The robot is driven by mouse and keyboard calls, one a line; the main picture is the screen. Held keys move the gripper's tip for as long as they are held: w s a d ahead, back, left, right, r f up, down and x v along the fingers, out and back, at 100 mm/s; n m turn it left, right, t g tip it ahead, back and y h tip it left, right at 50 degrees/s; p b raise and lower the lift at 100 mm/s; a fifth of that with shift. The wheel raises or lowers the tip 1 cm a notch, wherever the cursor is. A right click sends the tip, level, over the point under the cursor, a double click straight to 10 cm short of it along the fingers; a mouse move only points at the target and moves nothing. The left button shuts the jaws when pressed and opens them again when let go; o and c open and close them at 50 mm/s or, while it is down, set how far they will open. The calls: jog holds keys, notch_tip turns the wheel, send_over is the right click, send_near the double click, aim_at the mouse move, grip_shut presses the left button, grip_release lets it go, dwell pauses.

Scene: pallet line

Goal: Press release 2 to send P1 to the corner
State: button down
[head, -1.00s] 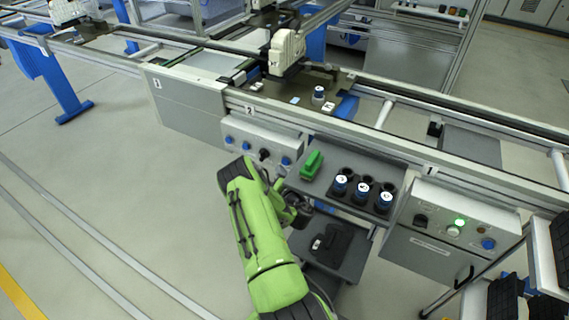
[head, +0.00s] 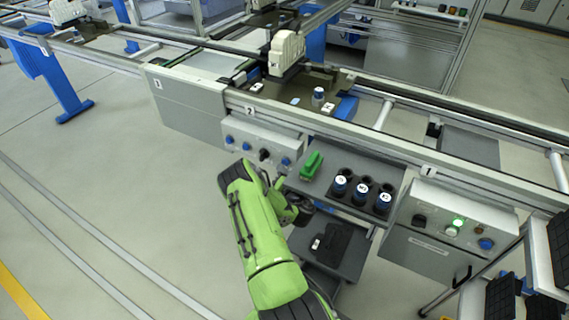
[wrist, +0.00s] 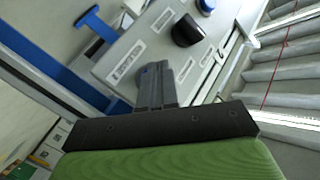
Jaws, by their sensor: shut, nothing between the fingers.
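The control panel under the rail label 2 (head: 250,110) carries several blue buttons (head: 246,147) and a black knob (head: 264,155); I cannot read which is release 2. In the wrist view the panel shows a black knob (wrist: 188,31), a partly cut blue button (wrist: 205,5) and white labels too blurred to read. My gripper (wrist: 152,70) is shut and empty, pointing at the panel below the knob; I cannot tell whether it touches. In the head view its fingertips are hidden. A dark pallet (head: 312,83) on the line above carries a blue-and-white cup; its name is not readable.
The box under label 1 (head: 450,225) has a lit green button. Open floor lies left of my arm.

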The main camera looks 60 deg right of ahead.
jog(key=shift+d, duration=0.45)
dwell(0.6)
jog(key=shift+a, duration=0.9)
